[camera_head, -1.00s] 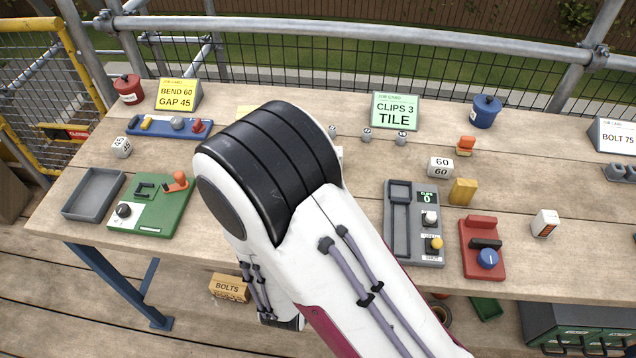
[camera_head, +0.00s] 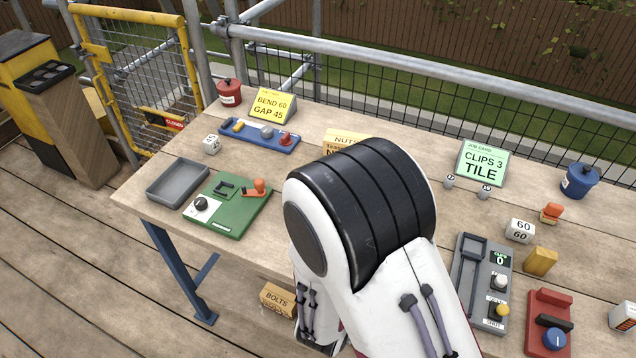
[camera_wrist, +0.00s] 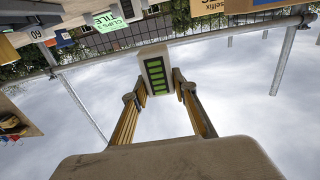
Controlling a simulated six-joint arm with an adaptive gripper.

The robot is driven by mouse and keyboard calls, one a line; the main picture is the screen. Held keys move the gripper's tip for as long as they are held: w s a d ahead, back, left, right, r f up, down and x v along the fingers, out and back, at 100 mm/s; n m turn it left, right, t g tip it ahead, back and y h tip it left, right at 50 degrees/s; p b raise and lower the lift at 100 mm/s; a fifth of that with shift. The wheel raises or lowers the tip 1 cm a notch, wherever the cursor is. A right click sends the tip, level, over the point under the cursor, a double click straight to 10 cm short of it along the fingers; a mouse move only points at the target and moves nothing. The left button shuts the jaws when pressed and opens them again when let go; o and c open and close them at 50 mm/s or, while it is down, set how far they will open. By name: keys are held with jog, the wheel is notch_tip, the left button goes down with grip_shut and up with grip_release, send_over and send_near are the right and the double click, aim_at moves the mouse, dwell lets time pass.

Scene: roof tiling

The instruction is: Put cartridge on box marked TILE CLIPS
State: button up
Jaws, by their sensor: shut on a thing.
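The cartridge (camera_wrist: 157,74), a pale block with a row of green bars, is between the two fingertips of my gripper (camera_wrist: 156,86) in the wrist view. The gripper is shut on it and holds it up, with sky behind it. In the head view my arm hides the gripper and the cartridge. I cannot make out a box marked TILE CLIPS. A green job card (camera_head: 482,164) reads CLIPS 3 TILE at the back of the bench.
The bench (camera_head: 330,118) holds a grey tray (camera_head: 178,184), a green fixture (camera_head: 226,205), a blue tray (camera_head: 260,136), a grey clip device (camera_head: 470,275) and a red device (camera_head: 548,320). A NUTS box (camera_head: 343,141) is partly behind my arm. A BOLTS box (camera_head: 277,299) is below.

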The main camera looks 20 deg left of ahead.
jog(key=w+a+r, duration=0.3)
jog(key=a+r, duration=0.1)
jog(key=a, duration=0.5)
jog(key=w+a+r, duration=0.3)
jog(key=a+r, duration=0.1)
jog(key=a, duration=0.6)
jog(key=shift+r+n+y, duration=0.3)
jog(key=shift+r, duration=0.05)
jog(key=shift+f, duration=0.15)
jog(key=shift+f, duration=3)
jog(key=shift+f, duration=1.85)
jog(key=shift+f, duration=0.1)
